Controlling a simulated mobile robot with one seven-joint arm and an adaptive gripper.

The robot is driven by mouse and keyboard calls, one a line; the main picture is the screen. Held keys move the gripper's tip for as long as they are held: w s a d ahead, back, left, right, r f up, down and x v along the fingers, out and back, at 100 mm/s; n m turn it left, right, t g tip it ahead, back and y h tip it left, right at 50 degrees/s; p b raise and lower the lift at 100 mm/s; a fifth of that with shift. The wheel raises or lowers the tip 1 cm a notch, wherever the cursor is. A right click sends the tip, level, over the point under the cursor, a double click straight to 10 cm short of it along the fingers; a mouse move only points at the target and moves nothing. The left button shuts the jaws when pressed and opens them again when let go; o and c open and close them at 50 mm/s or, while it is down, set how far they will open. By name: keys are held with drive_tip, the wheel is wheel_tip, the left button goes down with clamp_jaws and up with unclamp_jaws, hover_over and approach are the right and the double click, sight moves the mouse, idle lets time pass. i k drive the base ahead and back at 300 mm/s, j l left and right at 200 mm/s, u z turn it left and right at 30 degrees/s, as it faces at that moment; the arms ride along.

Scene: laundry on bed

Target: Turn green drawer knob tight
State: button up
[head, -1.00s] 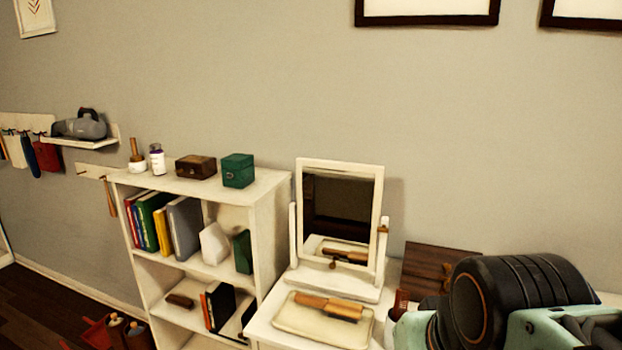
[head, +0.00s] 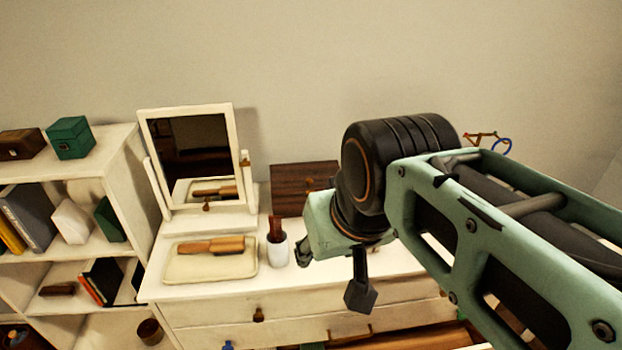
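The white dresser (head: 200,289) stands below the mirror, with drawers in its front. A brass-brown knob (head: 258,313) sits on the upper drawer. A blue knob (head: 228,345) shows lower down at the bottom edge of the picture. I can make out no green knob; part of the drawer front is behind my arm or below the picture. My gripper (head: 332,275) is over the right part of the dresser, right of the brass-brown knob and apart from it. Dark parts hang below its mint-green wrist, but the finger opening is not clear.
On the dresser top are a tray (head: 185,272) with a wooden brush (head: 212,246), a white cup (head: 278,250), a mirror (head: 190,145) and a dark wooden box (head: 290,190). A bookshelf (head: 125,160) stands at left.

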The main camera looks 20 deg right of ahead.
sight(461, 316)
drive_tip(key=l+z, duration=0.15)
drive_tip(key=z, duration=1.65)
